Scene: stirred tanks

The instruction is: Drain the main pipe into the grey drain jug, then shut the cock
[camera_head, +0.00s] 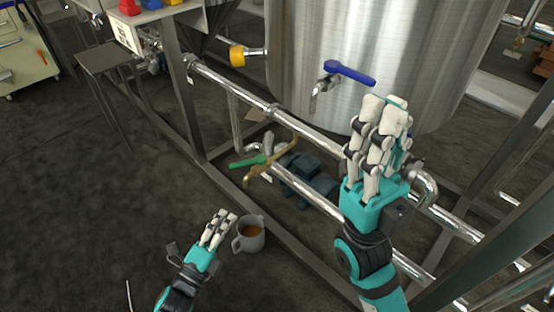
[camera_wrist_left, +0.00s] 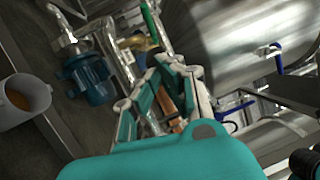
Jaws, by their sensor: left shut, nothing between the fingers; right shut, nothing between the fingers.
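The grey drain jug (camera_head: 257,243) stands upright with brown liquid in it; it also shows in the left wrist view (camera_wrist_left: 14,117). The cock has a green handle (camera_head: 248,162) and a brass body (camera_head: 262,172), below the shiny main pipe (camera_head: 236,88). The green handle also shows in the left wrist view (camera_wrist_left: 151,22). No stream is visible at the cock. My left gripper (camera_head: 220,222) is shut and empty, just left of the jug near its handle; I cannot tell if they touch. My right gripper (camera_head: 385,108) is shut and empty, in front of the tank.
A steel tank (camera_head: 430,60) stands at the back with a blue-handled valve (camera_head: 350,72). A yellow-capped fitting (camera_head: 240,55) is to its left. A blue pump (camera_head: 312,178) lies behind the low frame beam (camera_head: 222,182).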

